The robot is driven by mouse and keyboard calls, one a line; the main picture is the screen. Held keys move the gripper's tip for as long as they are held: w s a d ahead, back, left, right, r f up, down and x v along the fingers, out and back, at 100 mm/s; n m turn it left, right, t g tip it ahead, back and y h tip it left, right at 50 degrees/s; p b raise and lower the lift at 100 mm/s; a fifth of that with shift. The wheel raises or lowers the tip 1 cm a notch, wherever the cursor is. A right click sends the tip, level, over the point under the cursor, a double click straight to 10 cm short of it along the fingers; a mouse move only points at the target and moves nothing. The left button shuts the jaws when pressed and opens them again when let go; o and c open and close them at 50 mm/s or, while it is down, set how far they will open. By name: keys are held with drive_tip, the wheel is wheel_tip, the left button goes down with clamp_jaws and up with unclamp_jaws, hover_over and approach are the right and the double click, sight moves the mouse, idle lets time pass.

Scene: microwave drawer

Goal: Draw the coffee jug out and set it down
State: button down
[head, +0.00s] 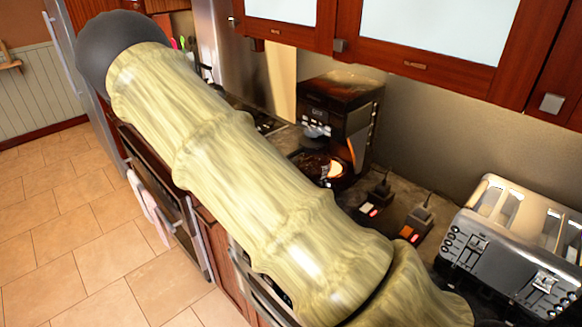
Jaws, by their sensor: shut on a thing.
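The coffee machine (342,110) stands on the counter in the middle of the head view, dark with a row of buttons on its front. The dark coffee jug (312,164) shows low at its front, beside a bright warm glow. My arm hides part of the jug, and I cannot tell whether the jug is fully inside the machine. My arm crosses the view from the lower right to a dark joint at the upper left. My gripper does not show in this view, so what it holds cannot be seen.
A silver toaster (515,245) stands on the counter at the right. Small dark devices with lit red switches (415,220) lie between it and the coffee machine. Wooden wall cabinets (425,75) hang above. An oven (160,190) and open tiled floor (70,250) are at the left.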

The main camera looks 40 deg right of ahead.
drive_tip(key=a, duration=0.9)
drive_tip(key=shift+s+a, duration=0.3)
drive_tip(key=shift+s, duration=0.1)
idle(0.9)
